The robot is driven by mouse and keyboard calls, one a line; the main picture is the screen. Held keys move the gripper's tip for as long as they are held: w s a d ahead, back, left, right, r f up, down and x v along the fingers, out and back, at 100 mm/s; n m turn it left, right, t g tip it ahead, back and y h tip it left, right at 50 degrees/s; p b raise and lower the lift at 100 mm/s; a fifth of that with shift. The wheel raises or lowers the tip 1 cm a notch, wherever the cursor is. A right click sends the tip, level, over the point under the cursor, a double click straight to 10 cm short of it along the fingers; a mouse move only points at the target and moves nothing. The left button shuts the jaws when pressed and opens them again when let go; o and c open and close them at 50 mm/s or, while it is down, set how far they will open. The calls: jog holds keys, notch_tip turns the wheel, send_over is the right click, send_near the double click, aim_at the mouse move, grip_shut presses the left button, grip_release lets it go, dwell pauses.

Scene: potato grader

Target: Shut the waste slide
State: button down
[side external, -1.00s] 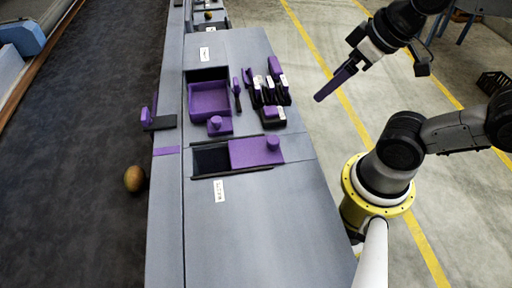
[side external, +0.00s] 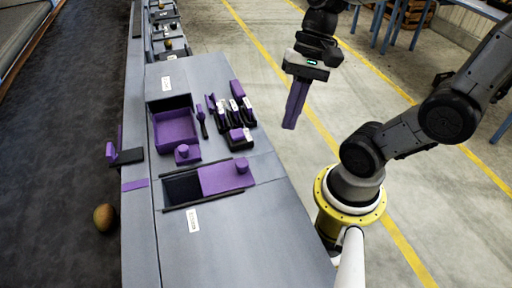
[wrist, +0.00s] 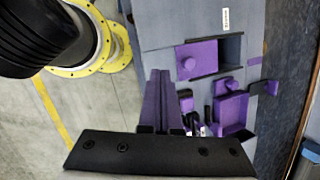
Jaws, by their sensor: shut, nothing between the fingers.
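The slide is a flat purple panel (side external: 226,177) with a round knob (side external: 242,165), set in a dark-railed track on the grey bench. It covers the right part of the track; a dark opening (side external: 183,190) shows at its left. The wrist view also shows the panel (wrist: 196,60) and the dark opening (wrist: 230,52) beside it. A small white label lies near the track; I cannot read it surely. My gripper (side external: 289,126) has long purple fingers, shut and empty, pointing down beyond the bench's right edge, apart from the slide. Its fingers also show in the wrist view (wrist: 158,72).
A purple drawer-like tray (side external: 175,129) with a knob block sits behind the track. Several purple-and-black handled pieces (side external: 236,115) stand right of it. A potato (side external: 105,217) lies on the dark belt at left. The bench's front surface is clear.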

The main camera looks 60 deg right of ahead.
jog(key=w+d+f+m+t+y, duration=0.2)
jog(key=w+d+f+m+y, duration=0.15)
jog(key=d+m, duration=0.55)
jog(key=shift+m+y, duration=0.25)
jog(key=shift+m, duration=0.25)
jog(key=x, duration=0.6)
jog(key=a+x, duration=0.1)
jog(key=x, duration=0.2)
jog(key=shift+s+r, duration=0.3)
jog(key=shift+s, duration=0.05)
jog(key=a, duration=0.2)
jog(key=w+a, duration=0.1)
jog(key=shift+f, duration=0.4)
jog(key=shift+w+a, duration=0.3)
jog(key=shift+a, duration=0.4)
send_near(203, 180)
jog(key=x, duration=0.4)
jog(key=shift+a, duration=0.25)
jog(key=shift+d, duration=0.1)
